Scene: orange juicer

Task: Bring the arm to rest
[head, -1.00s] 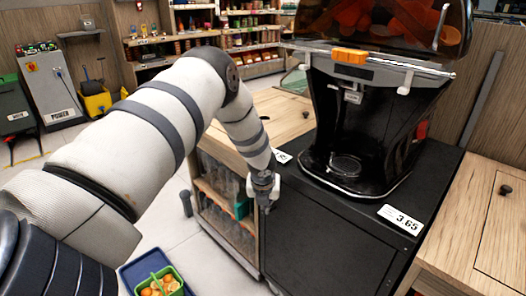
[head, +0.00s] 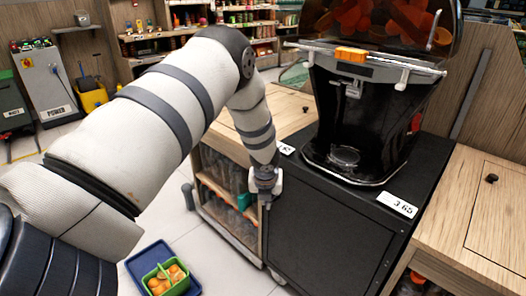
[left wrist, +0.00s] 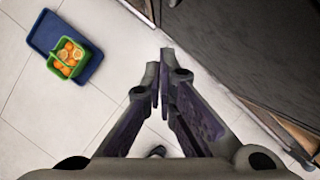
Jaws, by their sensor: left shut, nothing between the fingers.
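My left arm (head: 150,120) reaches in from the left of the head view and bends down. Its gripper (head: 265,203) hangs in front of the black cabinet's left edge, pointing down. In the left wrist view the fingers (left wrist: 160,84) are shut with nothing between them, above the floor. My right gripper is out of view.
The black juicer (head: 365,115) stands on the black cabinet (head: 325,225), near a price tag (head: 397,204). A green box (head: 172,284) of oranges sits on a blue tray (head: 141,262) on the floor, also in the left wrist view (left wrist: 66,58). Wooden counters flank the cabinet.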

